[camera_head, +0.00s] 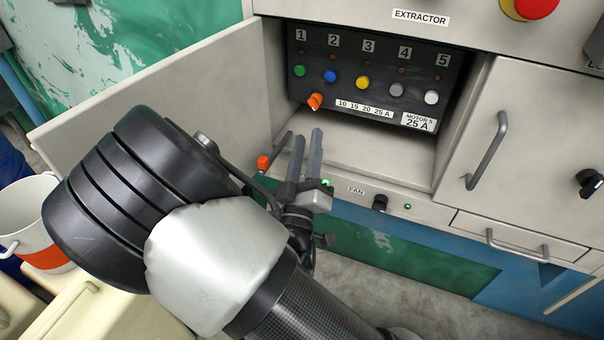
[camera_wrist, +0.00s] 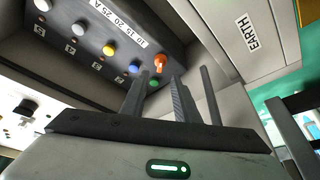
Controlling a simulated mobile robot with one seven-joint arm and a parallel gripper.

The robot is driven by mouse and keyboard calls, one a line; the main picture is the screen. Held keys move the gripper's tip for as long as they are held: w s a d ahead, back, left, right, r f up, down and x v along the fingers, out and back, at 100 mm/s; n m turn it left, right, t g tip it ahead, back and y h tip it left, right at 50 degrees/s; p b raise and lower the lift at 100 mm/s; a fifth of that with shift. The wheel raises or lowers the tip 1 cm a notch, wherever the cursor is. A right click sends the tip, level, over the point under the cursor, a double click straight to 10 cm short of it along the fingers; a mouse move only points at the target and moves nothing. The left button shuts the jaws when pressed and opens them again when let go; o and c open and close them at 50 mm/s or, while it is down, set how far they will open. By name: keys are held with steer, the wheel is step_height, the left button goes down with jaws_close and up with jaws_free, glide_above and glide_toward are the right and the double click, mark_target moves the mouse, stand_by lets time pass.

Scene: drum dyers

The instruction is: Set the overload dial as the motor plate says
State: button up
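The orange overload dial (camera_head: 315,101) sits low on the dark panel in the open compartment. Its scale label (camera_head: 364,108) reads 10 15 20 25 A. I cannot tell which value the dial points to. The white motor plate (camera_head: 418,122) to the right reads MOTOR 5, 25 A. My gripper (camera_head: 307,134) is below and in front of the dial, its fingers apart with nothing between them. In the wrist view the dial (camera_wrist: 160,62) shows just beyond the fingertips (camera_wrist: 161,78), apart from them. The scale label (camera_wrist: 119,52) is left of it there.
Green, blue, yellow, grey and white buttons (camera_head: 362,82) line the panel above the dial. An open door (camera_head: 160,85) stands left of the compartment. A small orange block (camera_head: 263,162) is left of my fingers. A FAN knob (camera_head: 380,203) is on the ledge below.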

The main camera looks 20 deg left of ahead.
steer(key=v, duration=0.8)
steer(key=shift+s, duration=0.15)
